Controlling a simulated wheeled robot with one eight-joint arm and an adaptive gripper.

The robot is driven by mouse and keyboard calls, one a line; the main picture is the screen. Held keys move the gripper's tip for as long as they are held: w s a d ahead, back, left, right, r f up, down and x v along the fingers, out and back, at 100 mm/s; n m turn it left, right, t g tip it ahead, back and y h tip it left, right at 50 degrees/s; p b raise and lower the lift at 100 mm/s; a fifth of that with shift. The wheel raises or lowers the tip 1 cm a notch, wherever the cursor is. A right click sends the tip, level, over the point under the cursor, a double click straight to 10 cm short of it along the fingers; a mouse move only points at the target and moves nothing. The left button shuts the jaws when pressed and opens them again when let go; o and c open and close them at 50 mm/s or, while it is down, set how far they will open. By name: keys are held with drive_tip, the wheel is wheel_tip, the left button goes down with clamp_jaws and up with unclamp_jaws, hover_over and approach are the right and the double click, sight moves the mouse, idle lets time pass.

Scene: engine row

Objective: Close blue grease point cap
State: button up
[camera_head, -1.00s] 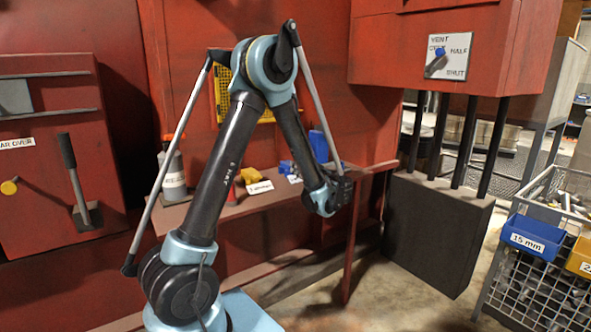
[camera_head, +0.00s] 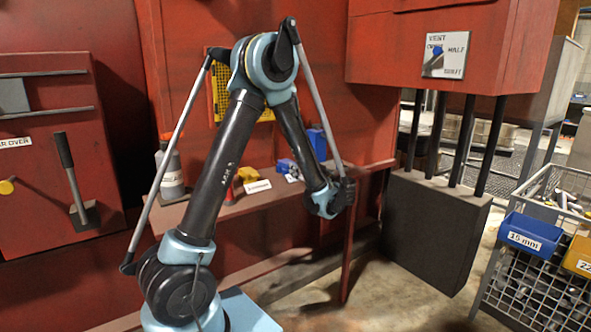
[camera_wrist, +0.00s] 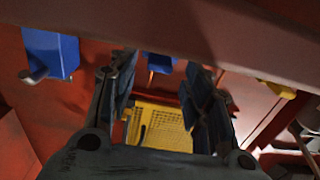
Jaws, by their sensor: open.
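A small blue fitting (camera_head: 286,166) sits on the ledge beside a white tag in the head view. A taller blue block (camera_head: 317,143) stands behind it to the right. I cannot tell for sure which bears the grease point cap, or how its lid stands. In the wrist view the blue block (camera_wrist: 50,52) with a grey stub is at upper left, and a smaller blue piece (camera_wrist: 160,63) shows between the fingertips, farther off. My gripper (camera_wrist: 158,82) is open and empty. In the head view my gripper (camera_head: 345,192) is at the ledge's right end, apart from both blue things.
A yellow fitting (camera_head: 249,174), a red cone-shaped piece (camera_head: 229,190) and a grey bottle (camera_head: 170,175) stand along the ledge (camera_head: 235,206). A yellow grid panel (camera_wrist: 160,126) is on the wall behind. A dark block (camera_head: 435,230) with posts stands at right.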

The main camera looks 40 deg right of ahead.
drive_tip(key=s+a, duration=0.1)
drive_tip(key=s, duration=0.8)
drive_tip(key=shift+s+a, duration=0.15)
drive_tip(key=shift+a, duration=0.1)
drive_tip(key=c, duration=0.6)
drive_tip(key=shift+w+d+r+g, duration=0.15)
drive_tip(key=shift+w+d+g, duration=0.15)
clamp_jaws()
drive_tip(key=w+r+g+y, duration=0.1)
drive_tip(key=w+r+g, duration=0.2)
drive_tip(key=r+g, duration=0.35)
drive_tip(key=w+r+g, duration=0.3)
drive_tip(key=r, duration=0.6)
drive_tip(key=x, duration=1)
drive_tip(key=shift+w, duration=0.15)
wheel_tip(320, 180, down, 2)
drive_tip(key=shift+f+t, duration=0.15)
drive_tip(key=shift+t, duration=0.1)
drive_tip(key=shift+s+f, duration=0.2)
drive_tip(key=shift+f, duration=0.6)
